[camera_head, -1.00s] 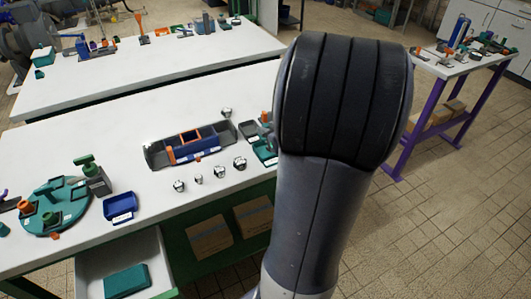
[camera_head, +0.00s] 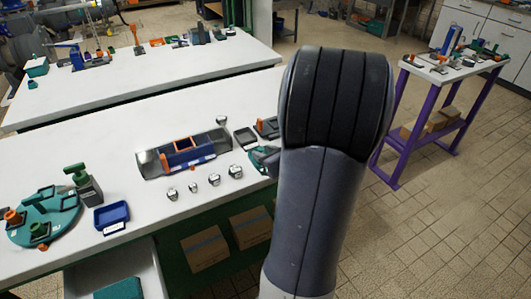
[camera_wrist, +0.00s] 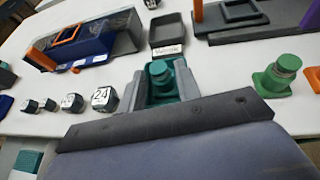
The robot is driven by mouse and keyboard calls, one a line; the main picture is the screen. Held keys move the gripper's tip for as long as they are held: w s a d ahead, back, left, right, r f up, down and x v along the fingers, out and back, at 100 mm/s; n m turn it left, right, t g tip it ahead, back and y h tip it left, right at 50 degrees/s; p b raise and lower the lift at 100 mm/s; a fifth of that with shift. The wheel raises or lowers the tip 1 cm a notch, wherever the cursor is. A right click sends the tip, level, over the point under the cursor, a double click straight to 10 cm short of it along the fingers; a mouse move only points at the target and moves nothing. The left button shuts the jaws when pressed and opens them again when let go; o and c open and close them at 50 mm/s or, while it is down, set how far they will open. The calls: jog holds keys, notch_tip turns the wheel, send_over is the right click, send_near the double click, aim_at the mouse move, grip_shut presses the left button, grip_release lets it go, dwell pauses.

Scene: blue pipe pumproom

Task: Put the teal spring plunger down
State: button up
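The teal spring plunger (camera_wrist: 161,76) shows in the wrist view as a short teal cylinder on a wider teal base. My gripper (camera_wrist: 161,88) has one finger on each side of that base, and both appear to press against it. Just beyond the plunger is a small dark tray (camera_wrist: 168,33) with a white label on its near edge; it looks empty. I cannot tell whether the plunger's underside touches the table. In the head view my arm hides most of the gripper and the plunger; the dark tray (camera_head: 245,137) shows left of my arm.
A green knobbed part (camera_wrist: 276,76) stands right of my gripper. Numbered blocks (camera_wrist: 104,98) and a blue and grey bin with an orange frame (camera_wrist: 80,42) are at left. A blue tray (camera_head: 112,216) and teal round plate (camera_head: 62,222) stand farther left on the white table (camera_head: 75,150).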

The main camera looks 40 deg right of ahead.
jog(key=shift+o, duration=1.4)
jog(key=shift+r, duration=0.1)
jog(key=shift+r, duration=0.2)
jog(key=d+p+v, duration=0.1)
jog(key=p+v, duration=0.1)
jog(key=v, duration=1)
jog(key=shift+a, duration=0.45)
jog(key=shift+f, duration=0.15)
